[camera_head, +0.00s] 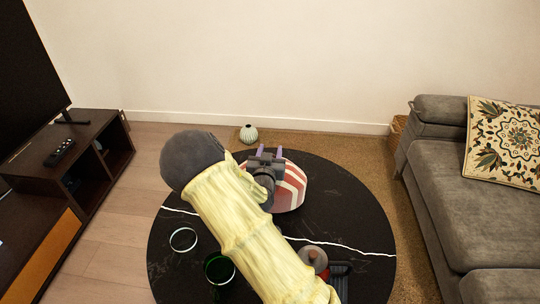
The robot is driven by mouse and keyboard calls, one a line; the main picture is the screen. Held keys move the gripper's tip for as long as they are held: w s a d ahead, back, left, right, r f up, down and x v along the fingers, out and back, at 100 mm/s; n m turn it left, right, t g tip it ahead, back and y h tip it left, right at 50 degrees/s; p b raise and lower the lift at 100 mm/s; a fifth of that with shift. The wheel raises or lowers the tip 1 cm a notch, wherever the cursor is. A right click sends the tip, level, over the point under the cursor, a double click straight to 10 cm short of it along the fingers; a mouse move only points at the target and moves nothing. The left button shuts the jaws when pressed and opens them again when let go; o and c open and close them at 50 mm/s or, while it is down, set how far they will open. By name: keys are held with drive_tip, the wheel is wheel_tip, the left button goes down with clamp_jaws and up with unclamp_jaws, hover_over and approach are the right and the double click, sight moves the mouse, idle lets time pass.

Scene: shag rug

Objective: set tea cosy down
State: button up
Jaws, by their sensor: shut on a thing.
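The tea cosy (291,186) is a rounded thing with red and pale stripes. It shows over the far middle part of the round black table (345,210). My gripper (268,152) is at the cosy's upper left side, shut on it. My yellow-sleeved arm reaches in from the bottom and hides the cosy's lower left part. I cannot tell whether the cosy's base touches the table top.
A clear glass ring-like dish (183,239) and a dark green glass (219,269) stand at the table's left. A red-and-grey object (313,258) and a dark tray (340,270) are near the front. The table's right side is clear. A grey sofa (450,200) stands right.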

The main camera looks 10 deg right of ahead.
drive_tip(key=shift+f, duration=0.35)
drive_tip(key=shift+f, duration=0.15)
drive_tip(key=o, duration=1.3)
drive_tip(key=shift+s+r, duration=0.15)
drive_tip(key=shift+r, duration=0.05)
drive_tip(key=p+v, duration=0.2)
drive_tip(key=v, duration=0.9)
drive_tip(key=shift+s+a, duration=0.2)
drive_tip(key=shift+s, duration=0.15)
